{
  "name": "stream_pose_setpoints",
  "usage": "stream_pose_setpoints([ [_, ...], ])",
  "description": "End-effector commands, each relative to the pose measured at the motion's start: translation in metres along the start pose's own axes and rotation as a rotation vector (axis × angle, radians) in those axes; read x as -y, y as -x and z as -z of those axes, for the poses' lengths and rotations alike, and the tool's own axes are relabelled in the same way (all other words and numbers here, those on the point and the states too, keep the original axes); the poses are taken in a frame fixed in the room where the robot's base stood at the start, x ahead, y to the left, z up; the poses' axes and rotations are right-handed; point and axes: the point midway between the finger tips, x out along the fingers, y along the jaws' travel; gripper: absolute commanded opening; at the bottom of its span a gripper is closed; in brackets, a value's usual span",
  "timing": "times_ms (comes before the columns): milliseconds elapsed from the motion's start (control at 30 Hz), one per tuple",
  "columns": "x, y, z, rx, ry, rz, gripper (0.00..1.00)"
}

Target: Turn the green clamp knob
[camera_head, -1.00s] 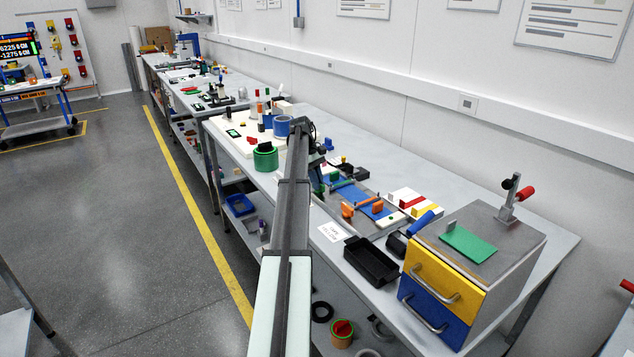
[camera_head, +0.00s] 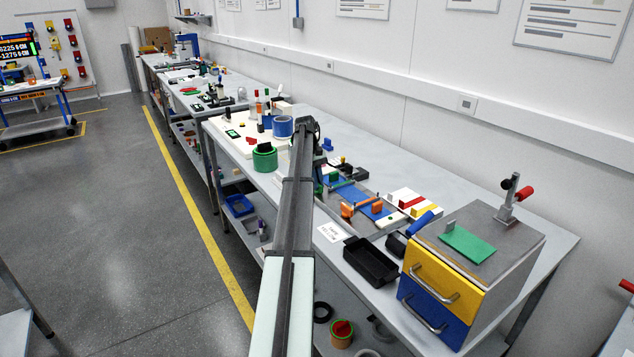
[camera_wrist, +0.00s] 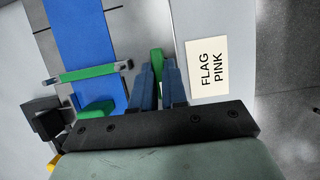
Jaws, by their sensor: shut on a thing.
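In the wrist view my gripper (camera_wrist: 158,72) has its two blue fingers closed on the narrow green clamp knob (camera_wrist: 156,57). Only the upper part of the knob shows between the fingers; the rest is hidden. A green clamp bar (camera_wrist: 90,73) lies to the left across a blue strip (camera_wrist: 72,30), with a green block (camera_wrist: 96,109) below it. In the head view the green bar (camera_head: 343,184) shows just right of my arm, and my arm mostly hides the gripper and the knob.
A white card reading FLAG PINK (camera_wrist: 208,67) lies right of the fingers. An orange clamp bar (camera_head: 367,201) and a black tray (camera_head: 371,262) are nearer on the bench.

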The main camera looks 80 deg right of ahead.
Motion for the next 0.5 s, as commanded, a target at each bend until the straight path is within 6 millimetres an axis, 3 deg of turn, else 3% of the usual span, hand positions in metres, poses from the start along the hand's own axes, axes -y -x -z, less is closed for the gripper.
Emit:
stream_pose_setpoints([
  [67,0.0013,-0.0063,-0.0005,0.004,-0.002,0.004,0.00],
  [100,0.0013,-0.0064,-0.0005,0.004,-0.001,0.004,0.16],
  [333,0.0008,-0.0043,-0.0004,0.003,-0.001,0.002,0.38],
  [500,0.0005,-0.0027,-0.0002,0.002,0.000,0.001,0.38],
])
